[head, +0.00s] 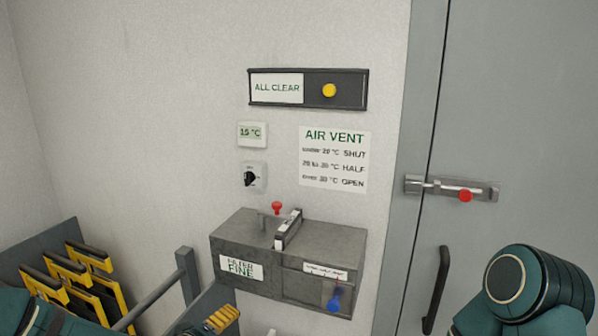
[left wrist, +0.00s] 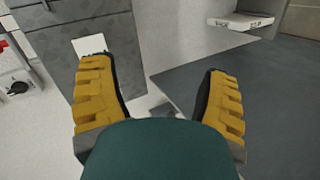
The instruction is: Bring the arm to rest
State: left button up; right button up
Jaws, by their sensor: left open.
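My left gripper (head: 221,318) shows at the bottom edge of the head view, with only part of its yellow fingers visible. It is below the grey filter box and appears apart from it. In the left wrist view my left gripper (left wrist: 160,92) is open, its two yellow fingers wide apart with nothing between them. My right arm shows as a teal link at the lower right of the head view; its gripper is outside the picture.
A grey filter box (head: 235,237) with red and blue knobs is on the wall. Yellow-framed plates (head: 88,255) stand in a rack at left. A grey door (head: 520,120) has a bolt with a red knob (head: 465,196). An ALL CLEAR sign (head: 277,88) hangs above.

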pick_arm(q)
jog(key=s+d+f+m+g+b, duration=0.2)
jog(key=s+d+f+m+g, duration=0.1)
jog(key=s+f, duration=0.6)
jog(key=s+d+f+m+g+y+b, duration=0.1)
jog(key=s+f+m+g, duration=0.4)
jog(key=s+f, duration=0.5)
notch_tip(320, 180, down, 6)
jog(key=d+g+b, duration=0.1)
jog(key=d, duration=0.1)
jog(key=shift+d+m+y, duration=0.3)
pick_arm(e)
notch_tip(320, 180, down, 6)
jog(key=shift+a+r, duration=0.1)
pick_arm(q)
jog(key=shift+w+r, duration=0.1)
